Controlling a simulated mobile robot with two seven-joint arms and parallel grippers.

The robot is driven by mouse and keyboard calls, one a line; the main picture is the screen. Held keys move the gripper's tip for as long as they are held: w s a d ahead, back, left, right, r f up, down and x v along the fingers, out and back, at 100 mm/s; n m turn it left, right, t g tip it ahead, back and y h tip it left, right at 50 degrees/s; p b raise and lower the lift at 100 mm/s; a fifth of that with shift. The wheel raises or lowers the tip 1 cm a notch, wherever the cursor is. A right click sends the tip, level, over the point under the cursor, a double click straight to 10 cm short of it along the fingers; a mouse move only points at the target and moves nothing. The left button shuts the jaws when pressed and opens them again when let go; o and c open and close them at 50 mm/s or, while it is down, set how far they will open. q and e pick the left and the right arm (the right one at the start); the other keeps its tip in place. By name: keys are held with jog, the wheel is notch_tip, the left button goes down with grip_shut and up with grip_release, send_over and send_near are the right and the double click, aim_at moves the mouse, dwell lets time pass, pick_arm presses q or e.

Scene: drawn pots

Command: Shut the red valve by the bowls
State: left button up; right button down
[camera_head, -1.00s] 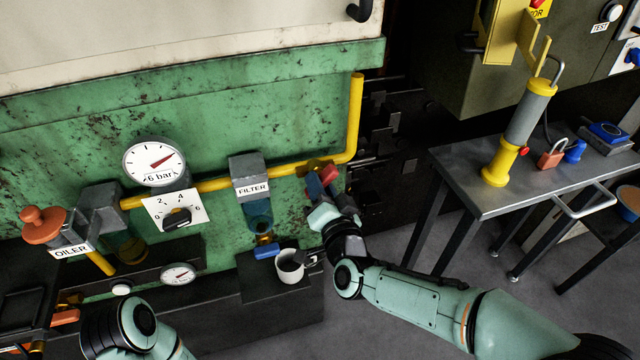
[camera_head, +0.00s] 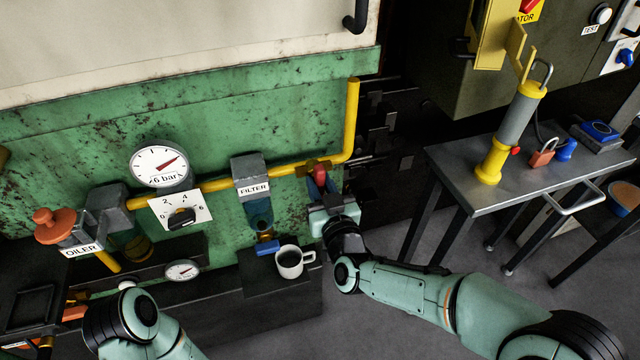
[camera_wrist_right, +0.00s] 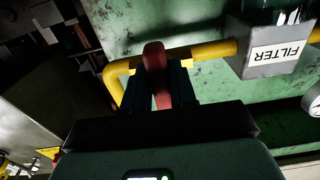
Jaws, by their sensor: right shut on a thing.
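The red valve handle (camera_head: 320,179) is on the yellow pipe, right of the filter (camera_head: 249,172) and its blue-tinted bowl (camera_head: 259,214). My right gripper (camera_head: 321,189) is shut on the handle from below. In the right wrist view the red handle (camera_wrist_right: 157,76) stands between my two dark fingers, crossing the line of the pipe (camera_wrist_right: 207,51). Part of it is hidden by the fingers. The oiler (camera_head: 80,232) and its amber bowl (camera_head: 136,246) are at the left. My left arm shows at bottom left; its fingers cannot be made out.
A white mug (camera_head: 290,262) with dark contents stands on a dark ledge just below the filter, close to my right wrist. A pressure gauge (camera_head: 159,166) and a numbered dial (camera_head: 180,212) are left of it. A metal table (camera_head: 450,165) stands at the right.

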pick_arm(q)
jog(key=shift+s, duration=0.1)
dwell(0.3)
pick_arm(e)
jog(key=c, duration=1)
grip_release()
pick_arm(q)
jog(key=shift+s+d+r+p, duration=0.45)
jog(key=shift+s+r, duration=0.1)
jog(key=shift+s, duration=0.1)
pick_arm(e)
jog(key=v, duration=1.3)
jog(key=shift+s, duration=0.15)
jog(key=shift+d, duration=0.1)
